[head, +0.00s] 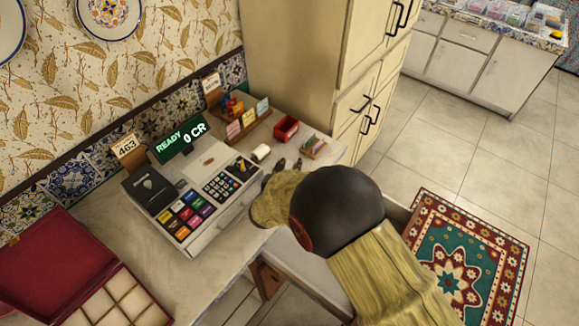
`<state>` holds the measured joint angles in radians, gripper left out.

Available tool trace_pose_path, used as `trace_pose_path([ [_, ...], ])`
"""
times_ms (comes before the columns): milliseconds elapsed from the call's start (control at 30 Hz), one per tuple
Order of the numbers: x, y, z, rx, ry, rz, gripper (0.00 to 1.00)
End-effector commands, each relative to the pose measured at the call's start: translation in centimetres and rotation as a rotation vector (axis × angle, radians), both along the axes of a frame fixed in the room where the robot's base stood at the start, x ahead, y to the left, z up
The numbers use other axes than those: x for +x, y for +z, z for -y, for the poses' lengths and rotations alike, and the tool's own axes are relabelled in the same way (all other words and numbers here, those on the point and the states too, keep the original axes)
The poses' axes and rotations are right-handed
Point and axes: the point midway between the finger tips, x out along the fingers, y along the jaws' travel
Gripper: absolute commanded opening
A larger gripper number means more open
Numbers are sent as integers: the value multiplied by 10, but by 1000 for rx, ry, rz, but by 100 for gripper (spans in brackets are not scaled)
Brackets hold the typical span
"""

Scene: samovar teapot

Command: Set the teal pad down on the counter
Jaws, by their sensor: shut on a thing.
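My gripper (288,164) shows only as small dark parts beyond my sleeved arm, low over the counter, right of the cash register. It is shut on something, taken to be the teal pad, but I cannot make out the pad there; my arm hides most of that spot. The pale counter (150,235) runs along the tiled wall under the register. I cannot tell whether the held thing touches the counter.
The cash register (190,200) stands left of my gripper. A white roll (261,153), a red box (286,129), a small wooden holder (313,147) and a card rack (247,122) stand behind. An open red case (60,265) lies at lower left. A tall cabinet (300,50) rises behind.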

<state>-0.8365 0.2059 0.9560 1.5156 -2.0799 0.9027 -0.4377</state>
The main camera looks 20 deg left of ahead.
Motion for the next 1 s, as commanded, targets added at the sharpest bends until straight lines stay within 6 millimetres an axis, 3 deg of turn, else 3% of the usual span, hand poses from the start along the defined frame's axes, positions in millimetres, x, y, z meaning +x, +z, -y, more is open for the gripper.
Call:
trace_pose_path([
  [233,0,-4,0,0,0,0,13],
  [267,0,-4,0,0,0,0,34],
  [567,0,-3,0,-1,-1,0,52],
  [1000,-3,4,0,-1,1,0,52],
])
